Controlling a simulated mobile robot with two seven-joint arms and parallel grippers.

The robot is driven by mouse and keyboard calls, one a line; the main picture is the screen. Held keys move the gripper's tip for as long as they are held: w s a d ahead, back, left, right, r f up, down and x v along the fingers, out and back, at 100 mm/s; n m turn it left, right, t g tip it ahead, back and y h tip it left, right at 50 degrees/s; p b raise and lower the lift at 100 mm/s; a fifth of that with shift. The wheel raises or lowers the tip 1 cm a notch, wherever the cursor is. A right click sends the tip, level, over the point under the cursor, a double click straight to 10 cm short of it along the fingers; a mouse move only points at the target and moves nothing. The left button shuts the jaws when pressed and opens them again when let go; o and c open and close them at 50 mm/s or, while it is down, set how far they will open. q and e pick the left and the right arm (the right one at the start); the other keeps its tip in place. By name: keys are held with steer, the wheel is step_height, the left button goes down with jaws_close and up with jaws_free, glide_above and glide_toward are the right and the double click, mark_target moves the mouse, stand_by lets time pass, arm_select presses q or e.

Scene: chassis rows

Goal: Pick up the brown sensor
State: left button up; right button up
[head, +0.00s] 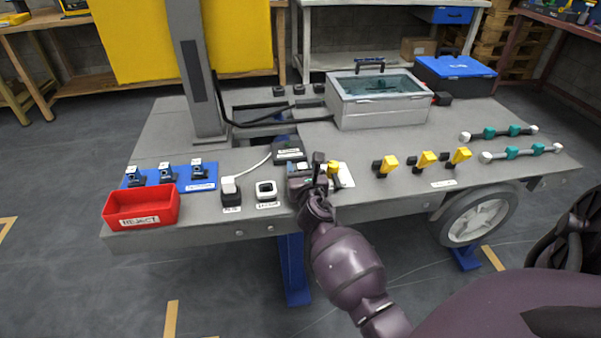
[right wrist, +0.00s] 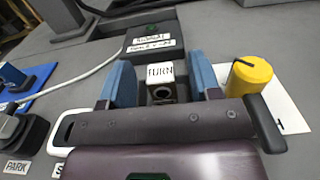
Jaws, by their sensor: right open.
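I cannot make out a clearly brown sensor in either view. My right gripper (head: 313,168) is over the front middle of the grey workbench (head: 340,200). My left gripper is not in view.
A red reject bin (head: 140,207) and a blue mat (head: 203,181) with dark parts are at the left. A clear-lidded case (head: 382,113) stands behind.

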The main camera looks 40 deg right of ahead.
mark_target(302, 165)
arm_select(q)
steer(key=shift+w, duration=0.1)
arm_select(e)
steer(key=shift+w+d, duration=0.25)
steer(key=shift+w, duration=0.15)
steer(key=shift+r, duration=0.1)
steer(key=c, duration=1)
steer(key=shift+r+p, duration=0.3)
steer(key=shift+r, duration=0.25)
step_height(302, 165, up, 3)
steer(key=shift+w+r+p, duration=0.1)
steer(key=shift+p, duration=0.7)
step_height(302, 165, up, 4)
steer(key=shift+p, duration=1.1)
arm_select(q)
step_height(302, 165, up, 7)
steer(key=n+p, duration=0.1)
steer(key=p, duration=0.5)
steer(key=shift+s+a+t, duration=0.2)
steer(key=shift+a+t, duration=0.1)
arm_select(e)
steer(key=shift+r, duration=5.85)
